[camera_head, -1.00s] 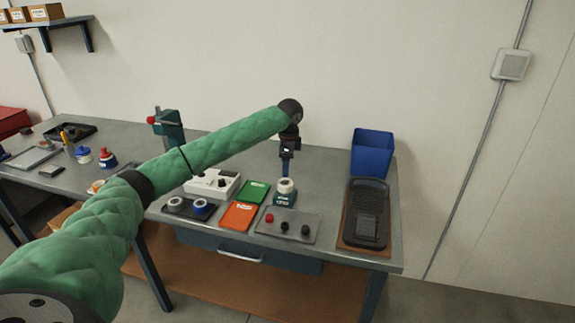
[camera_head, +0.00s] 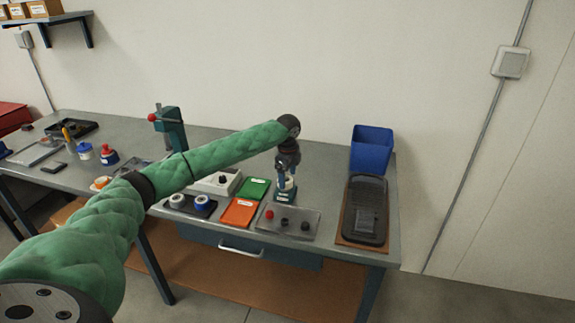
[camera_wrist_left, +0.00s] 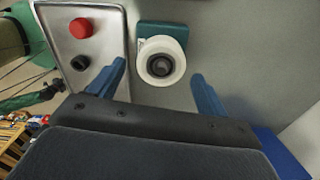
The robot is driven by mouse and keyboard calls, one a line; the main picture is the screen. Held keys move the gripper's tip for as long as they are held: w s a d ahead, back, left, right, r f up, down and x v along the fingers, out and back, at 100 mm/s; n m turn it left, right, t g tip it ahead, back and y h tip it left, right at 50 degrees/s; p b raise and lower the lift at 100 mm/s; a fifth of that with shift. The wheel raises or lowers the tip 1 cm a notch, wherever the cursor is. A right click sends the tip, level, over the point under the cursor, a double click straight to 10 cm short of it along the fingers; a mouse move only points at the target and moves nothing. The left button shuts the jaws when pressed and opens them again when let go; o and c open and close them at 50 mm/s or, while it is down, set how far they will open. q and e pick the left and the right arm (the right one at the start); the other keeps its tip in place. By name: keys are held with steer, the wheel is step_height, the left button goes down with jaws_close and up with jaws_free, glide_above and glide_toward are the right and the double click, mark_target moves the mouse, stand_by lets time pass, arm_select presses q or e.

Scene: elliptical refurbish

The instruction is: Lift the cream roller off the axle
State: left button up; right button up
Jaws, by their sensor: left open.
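The cream roller (camera_wrist_left: 145,64) stands on the small teal stand (camera_wrist_left: 150,28) in the left wrist view, with the dark axle (camera_wrist_left: 161,66) showing in its centre. In the head view the roller (camera_head: 290,184) is partly hidden by my left gripper (camera_head: 285,178), which hangs over it pointing down. In the wrist view my left gripper (camera_wrist_left: 158,73) is open, one blue finger on each side of the roller. A gap shows between the roller and each finger. My right gripper is in neither view.
A grey plate (camera_head: 268,228) with red and black knobs lies in front of the stand. Green (camera_head: 253,189) and orange (camera_head: 239,212) trays and a dark tray (camera_head: 183,209) with two rings lie to the left.

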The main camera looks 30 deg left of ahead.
mark_target(288, 180)
arm_select(q)
steer(key=shift+f, duration=0.95)
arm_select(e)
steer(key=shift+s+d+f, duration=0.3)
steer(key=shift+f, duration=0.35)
